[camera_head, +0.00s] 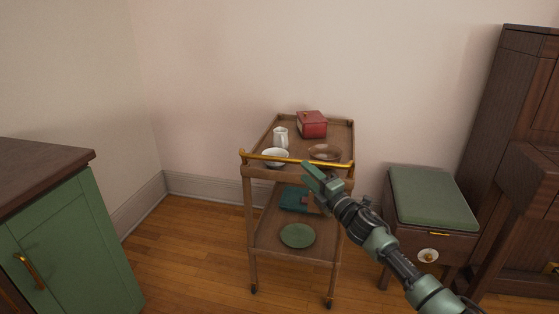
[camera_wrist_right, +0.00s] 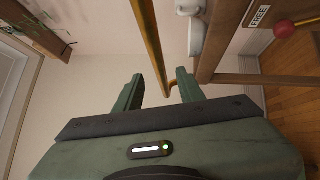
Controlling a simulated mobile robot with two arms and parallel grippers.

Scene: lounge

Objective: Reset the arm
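My right gripper (camera_head: 316,178) is at the front of a wooden two-tier cart (camera_head: 252,214), close to its brass handle rail (camera_head: 300,160). In the right wrist view its two green fingers (camera_wrist_right: 158,90) are spread apart. The brass rail (camera_wrist_right: 150,45) runs toward the gap between them there. I cannot tell whether it lies between the fingers or beyond them. Nothing is seen gripped. My left gripper is not in view.
The cart's top holds a white jug (camera_head: 281,138), white bowl (camera_head: 275,157), brown bowl (camera_head: 325,152) and red box (camera_head: 312,124). A green plate (camera_head: 297,235) is below. A green-cushioned stool (camera_head: 432,197) stands right, a green cabinet (camera_head: 75,245) left. Floor (camera_head: 190,250) between is clear.

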